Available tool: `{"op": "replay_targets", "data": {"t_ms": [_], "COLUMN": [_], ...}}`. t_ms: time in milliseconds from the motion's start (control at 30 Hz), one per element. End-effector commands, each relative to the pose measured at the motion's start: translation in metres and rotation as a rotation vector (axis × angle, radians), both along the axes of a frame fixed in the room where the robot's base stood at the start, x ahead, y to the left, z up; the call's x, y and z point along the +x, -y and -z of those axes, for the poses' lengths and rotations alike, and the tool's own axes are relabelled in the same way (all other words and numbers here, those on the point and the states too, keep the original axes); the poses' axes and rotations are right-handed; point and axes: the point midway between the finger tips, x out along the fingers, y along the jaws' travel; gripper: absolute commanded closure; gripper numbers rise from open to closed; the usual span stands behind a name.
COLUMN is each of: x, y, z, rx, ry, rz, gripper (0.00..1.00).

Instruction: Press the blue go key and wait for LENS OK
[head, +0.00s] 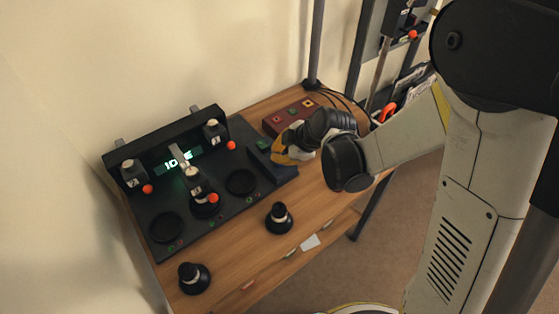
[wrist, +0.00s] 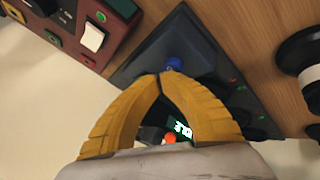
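The blue go key (wrist: 173,63) sits on a dark sloped panel (wrist: 205,50) in the wrist view. In the head view my gripper hides the key. My gripper (wrist: 165,75) has its yellow fingertips together, right at the key's near edge; I cannot tell whether they touch it. In the head view my gripper (head: 277,155) is low over the right end of the black station (head: 221,212). The station's green-lit display (head: 178,161) starts with what looks like "10"; the rest is partly hidden by a clamp post. I cannot read LENS OK on it.
A dark red control box (head: 292,113) with a white rocker switch (wrist: 93,37) stands beside the panel. Black lens pieces (head: 279,217) and (head: 194,278) stand on the wooden table. Posts with orange knobs (head: 213,198) rise from the station.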

Motion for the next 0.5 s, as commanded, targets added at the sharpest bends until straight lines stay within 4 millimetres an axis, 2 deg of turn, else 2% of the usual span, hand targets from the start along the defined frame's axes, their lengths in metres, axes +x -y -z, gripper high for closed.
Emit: {"op": "replay_targets", "data": {"t_ms": [500], "x": [0.0], "y": [0.0], "z": [0.0069], "rx": [0.0], "ry": [0.0], "rz": [0.0], "gripper": [1.0]}}
